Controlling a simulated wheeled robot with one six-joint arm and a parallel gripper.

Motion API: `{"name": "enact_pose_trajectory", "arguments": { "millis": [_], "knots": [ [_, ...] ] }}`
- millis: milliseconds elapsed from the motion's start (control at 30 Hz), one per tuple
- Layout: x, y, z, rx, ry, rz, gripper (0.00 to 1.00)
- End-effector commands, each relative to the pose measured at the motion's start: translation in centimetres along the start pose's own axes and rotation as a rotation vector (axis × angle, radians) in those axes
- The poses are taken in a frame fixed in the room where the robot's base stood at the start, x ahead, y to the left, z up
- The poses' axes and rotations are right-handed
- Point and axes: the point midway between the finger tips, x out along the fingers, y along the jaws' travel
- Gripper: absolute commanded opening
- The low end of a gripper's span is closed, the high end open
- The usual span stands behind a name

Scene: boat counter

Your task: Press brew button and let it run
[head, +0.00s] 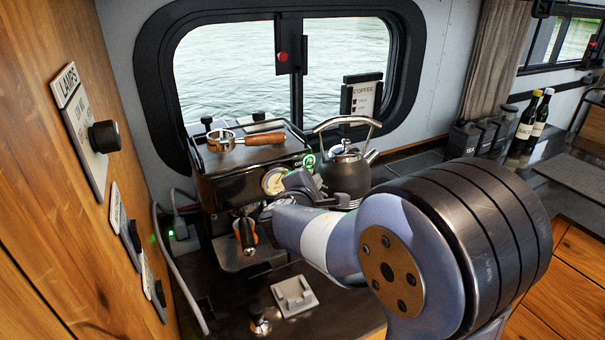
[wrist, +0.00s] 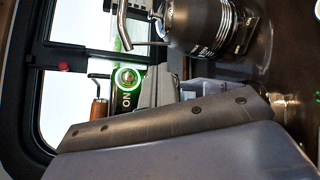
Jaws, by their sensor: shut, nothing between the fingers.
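The black espresso machine (head: 225,168) stands under the window. A button with a lit green ring (head: 309,160) is at the right end of its front. In the wrist view the lit ring (wrist: 127,77) shows close up, with an "ON" label (wrist: 127,101) next to it. I cannot tell whether this is the brew button. My gripper (head: 306,181) is shut and empty, just below the ring in the head view. In the wrist view my gripper (wrist: 161,88) is right beside the ring. I cannot tell whether it touches. My arm hides the machine's lower right front.
A dark kettle (head: 347,174) stands close to the right of the machine. A wooden-handled portafilter (head: 240,138) lies on top. A pressure gauge (head: 274,181) is left of my gripper. A pale block (head: 294,296) and a tamper (head: 259,319) are in front.

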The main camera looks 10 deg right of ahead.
Motion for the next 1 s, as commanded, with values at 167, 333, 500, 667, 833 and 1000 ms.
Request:
{"name": "enact_pose_trajectory", "arguments": {
  "millis": [167, 333, 500, 667, 833, 1000],
  "knots": [
    [0.45, 0.17, -0.38, 0.000, 0.000, -0.001, 0.00],
    [0.60, 0.41, -0.44, 0.000, 0.000, 0.000, 0.00],
    [0.58, 0.42, -0.43, 0.000, 0.000, 0.000, 0.00],
    [0.64, 0.44, -0.47, 0.000, 0.000, 0.000, 0.00],
    [0.77, 0.52, -0.58, -0.001, 0.000, 0.000, 0.00],
    [0.81, 0.57, -0.61, -0.001, 0.001, 0.000, 0.00]
  ]
}}
